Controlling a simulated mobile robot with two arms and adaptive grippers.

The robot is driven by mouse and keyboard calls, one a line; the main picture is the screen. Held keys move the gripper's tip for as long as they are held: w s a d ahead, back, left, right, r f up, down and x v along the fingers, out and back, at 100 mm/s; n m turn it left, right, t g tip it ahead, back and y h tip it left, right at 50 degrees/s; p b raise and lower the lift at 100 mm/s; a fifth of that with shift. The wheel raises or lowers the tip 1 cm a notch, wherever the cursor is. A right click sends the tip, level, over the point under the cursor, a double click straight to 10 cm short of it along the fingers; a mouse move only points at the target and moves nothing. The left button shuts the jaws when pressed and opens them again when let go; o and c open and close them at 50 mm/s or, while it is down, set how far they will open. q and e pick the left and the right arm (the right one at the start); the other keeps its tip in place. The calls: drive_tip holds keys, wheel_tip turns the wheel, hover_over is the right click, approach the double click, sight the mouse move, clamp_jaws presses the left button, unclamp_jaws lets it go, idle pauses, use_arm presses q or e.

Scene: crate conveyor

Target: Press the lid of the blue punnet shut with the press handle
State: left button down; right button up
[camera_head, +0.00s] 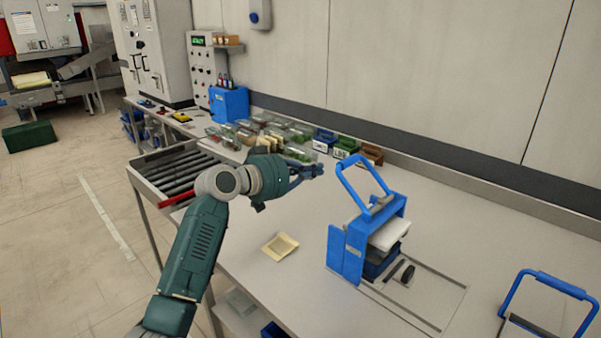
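The blue press (346,252) stands on the table right of centre, with its blue press handle (360,178) raised above it. A pale press plate (392,234) sits under the frame. Below the plate is a dark blue punnet (376,266), mostly hidden, so I cannot tell how its lid sits. My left gripper (306,172) is in the air left of the press handle, apart from it, pointing right. Its fingers are small and overlap the things behind, so its opening is unclear. My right gripper is out of view.
Clear punnets (245,133) and small coloured boxes (345,147) line the wall side. A roller conveyor (180,168) ends at the table's left. Another blue handle (548,279) stands at lower right.

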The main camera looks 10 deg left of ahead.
use_arm(q)
drive_tip(key=v, duration=0.4)
drive_tip(key=shift+s+r+b, duration=0.15)
drive_tip(key=shift+s+b, duration=0.05)
drive_tip(key=shift+b, duration=0.2)
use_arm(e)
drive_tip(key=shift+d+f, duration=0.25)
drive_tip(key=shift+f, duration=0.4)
use_arm(q)
drive_tip(key=shift+a, duration=0.1)
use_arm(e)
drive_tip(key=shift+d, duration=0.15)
